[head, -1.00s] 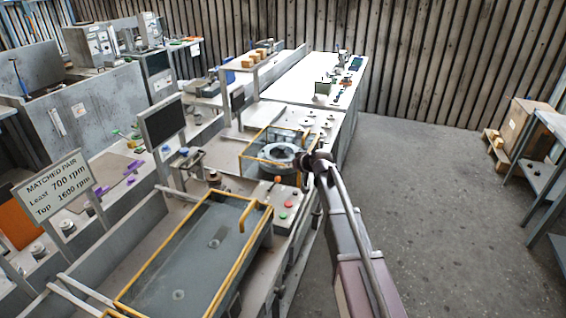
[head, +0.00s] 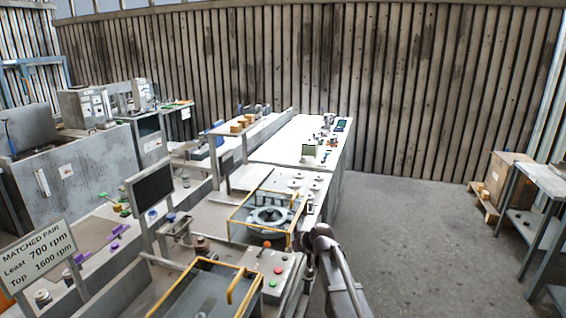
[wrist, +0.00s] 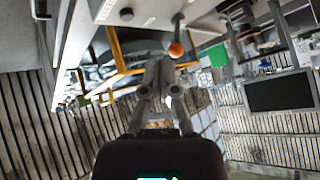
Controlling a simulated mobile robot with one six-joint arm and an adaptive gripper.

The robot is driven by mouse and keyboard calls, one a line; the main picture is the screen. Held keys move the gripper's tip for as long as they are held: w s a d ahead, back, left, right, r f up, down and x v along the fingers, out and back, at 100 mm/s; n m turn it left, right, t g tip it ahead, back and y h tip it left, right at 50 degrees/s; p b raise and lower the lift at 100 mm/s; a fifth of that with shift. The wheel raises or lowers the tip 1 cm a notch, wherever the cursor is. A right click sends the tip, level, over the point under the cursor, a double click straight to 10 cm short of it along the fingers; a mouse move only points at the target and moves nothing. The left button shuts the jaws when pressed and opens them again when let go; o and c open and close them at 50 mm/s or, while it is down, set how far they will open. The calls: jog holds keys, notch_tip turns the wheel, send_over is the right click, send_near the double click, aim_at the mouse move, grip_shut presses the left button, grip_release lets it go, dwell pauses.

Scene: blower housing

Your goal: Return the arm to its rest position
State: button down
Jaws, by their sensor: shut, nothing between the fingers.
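My gripper (wrist: 158,72) shows in the wrist view with its two grey fingers together and nothing held between them. The wrist view is tilted, with the walls and bench at odd angles. In the head view my arm (head: 338,275) rises from the bottom edge, right of the bench, and bends near the yellow-framed station. The gripper itself cannot be made out there. A round grey housing (head: 270,215) sits inside the yellow frame (head: 240,238), left of my arm. In the wrist view a yellow frame (wrist: 117,48) and an orange knob (wrist: 176,50) lie beyond the fingers.
A button box (head: 272,272) stands on the bench close to my arm's left side. A dark monitor (head: 152,187) and a sign (head: 38,255) reading "MATCHED PAIR" stand further left. Open floor (head: 420,240) lies right of my arm, with a shelf table (head: 540,190) beyond.

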jog(key=s+d+f+m+g+h, duration=0.1)
jog(key=s+d, duration=0.3)
jog(key=s, duration=0.5)
jog(key=s+d+f+m+g+h, duration=0.1)
jog(key=s+d+f+g+h, duration=0.1)
jog(key=s+d, duration=0.3)
jog(key=s+d+f+m+g+h, duration=0.2)
jog(key=s+d, duration=0.3)
jog(key=s, duration=0.8)
jog(key=shift+s+d+f+g+h, duration=0.25)
jog(key=shift+g+h, duration=0.35)
jog(key=shift+g, duration=0.2)
